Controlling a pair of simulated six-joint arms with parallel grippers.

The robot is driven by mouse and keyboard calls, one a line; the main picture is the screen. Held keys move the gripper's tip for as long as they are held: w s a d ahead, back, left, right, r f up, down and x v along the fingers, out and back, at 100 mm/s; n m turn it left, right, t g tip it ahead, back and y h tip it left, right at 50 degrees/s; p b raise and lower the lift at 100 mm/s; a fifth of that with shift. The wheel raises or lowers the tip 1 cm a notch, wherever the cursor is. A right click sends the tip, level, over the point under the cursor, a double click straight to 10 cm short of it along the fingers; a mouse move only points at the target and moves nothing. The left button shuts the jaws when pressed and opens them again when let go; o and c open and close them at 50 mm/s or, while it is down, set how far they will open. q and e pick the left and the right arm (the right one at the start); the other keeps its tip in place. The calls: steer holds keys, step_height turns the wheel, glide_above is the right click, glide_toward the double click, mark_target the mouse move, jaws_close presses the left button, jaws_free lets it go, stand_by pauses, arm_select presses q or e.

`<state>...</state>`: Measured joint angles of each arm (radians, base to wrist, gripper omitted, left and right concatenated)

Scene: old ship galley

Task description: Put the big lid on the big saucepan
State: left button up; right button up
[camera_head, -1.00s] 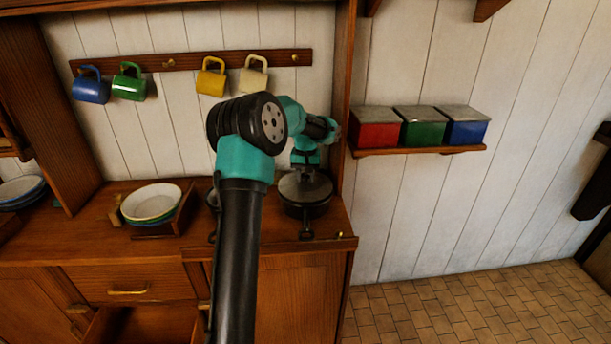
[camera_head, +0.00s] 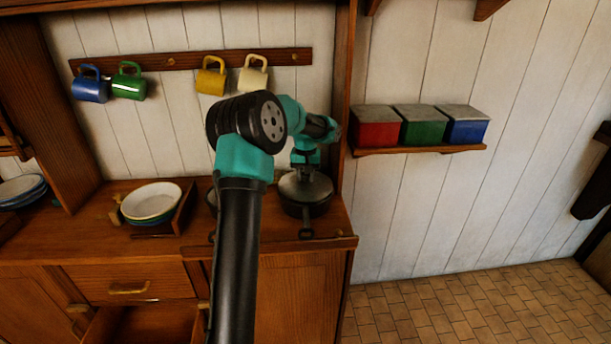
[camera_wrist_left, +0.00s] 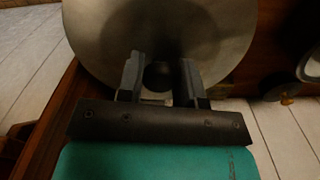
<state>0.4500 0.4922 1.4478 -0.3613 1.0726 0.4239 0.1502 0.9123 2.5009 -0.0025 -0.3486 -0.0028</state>
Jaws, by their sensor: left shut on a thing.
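The big lid (camera_head: 305,187) is a round grey metal disc with a dark knob. It lies over the top of the big saucepan (camera_head: 308,209), a dark pan standing on the counter with its handle toward the front edge. I cannot tell whether the lid is fully seated. My left gripper (camera_wrist_left: 159,82) is shut on the lid's knob, and the lid (camera_wrist_left: 110,35) fills the upper part of the left wrist view. In the head view the gripper (camera_head: 305,170) is right above the lid, its fingertips hardly visible. My right gripper is not in view.
A wooden rack (camera_head: 186,212) with stacked plates (camera_head: 151,201) stands left on the counter (camera_head: 85,222). Another pan is partly hidden behind my left arm. Mugs (camera_head: 211,78) hang above. A drawer (camera_head: 140,326) stands open below. Tins (camera_head: 420,126) sit on the right shelf.

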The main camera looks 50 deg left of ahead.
arm_select(q)
steer(key=shift+f, duration=0.4)
stand_by(0.8)
steer(key=o, duration=1.2)
steer(key=shift+c, duration=0.2)
steer(key=shift+r, duration=3.5)
